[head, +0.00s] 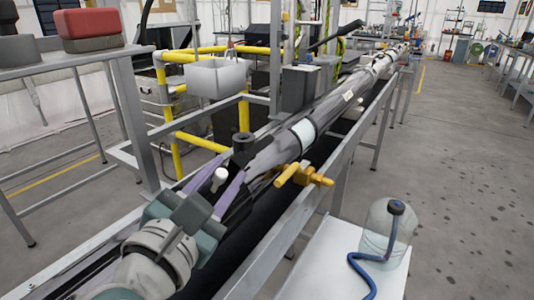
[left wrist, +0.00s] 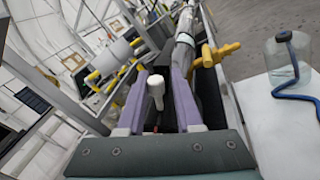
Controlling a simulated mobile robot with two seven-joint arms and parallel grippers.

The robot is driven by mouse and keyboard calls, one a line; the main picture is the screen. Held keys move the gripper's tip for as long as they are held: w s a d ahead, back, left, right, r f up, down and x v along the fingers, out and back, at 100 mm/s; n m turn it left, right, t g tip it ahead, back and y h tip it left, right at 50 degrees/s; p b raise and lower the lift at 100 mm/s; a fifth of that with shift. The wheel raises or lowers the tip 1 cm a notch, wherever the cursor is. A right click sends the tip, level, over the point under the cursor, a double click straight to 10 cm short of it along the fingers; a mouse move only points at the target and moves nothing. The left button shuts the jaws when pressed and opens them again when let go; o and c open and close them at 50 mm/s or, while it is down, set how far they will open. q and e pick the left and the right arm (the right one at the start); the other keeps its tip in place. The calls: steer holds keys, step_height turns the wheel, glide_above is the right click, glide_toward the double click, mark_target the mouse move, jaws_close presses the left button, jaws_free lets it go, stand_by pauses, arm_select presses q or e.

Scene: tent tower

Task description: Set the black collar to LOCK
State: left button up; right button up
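My left gripper (head: 231,169) reaches over the long grey tube (head: 325,112) with its purple fingers spread. In the left wrist view, a white-topped knob (left wrist: 155,90) stands between the fingers (left wrist: 160,72), with gaps at its sides. The knob also shows in the head view (head: 220,175). A dark section (head: 238,208) of the tube assembly lies beside the right finger and may be the black collar; the finger partly hides it. A short black cylinder (head: 242,143) stands just beyond the fingertips. No LOCK marking is readable. My right gripper is not in view.
A yellow valve with a handle (head: 303,176) sticks out to the right of the tube. A metal rail (head: 290,222) edges the trough. A clear jug with a blue hose (head: 388,228) stands on a white table at right. Yellow railings stand at left.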

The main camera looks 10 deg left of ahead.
arm_select(q)
steer(key=shift+a, duration=0.1)
jaws_close()
stand_by(0.9)
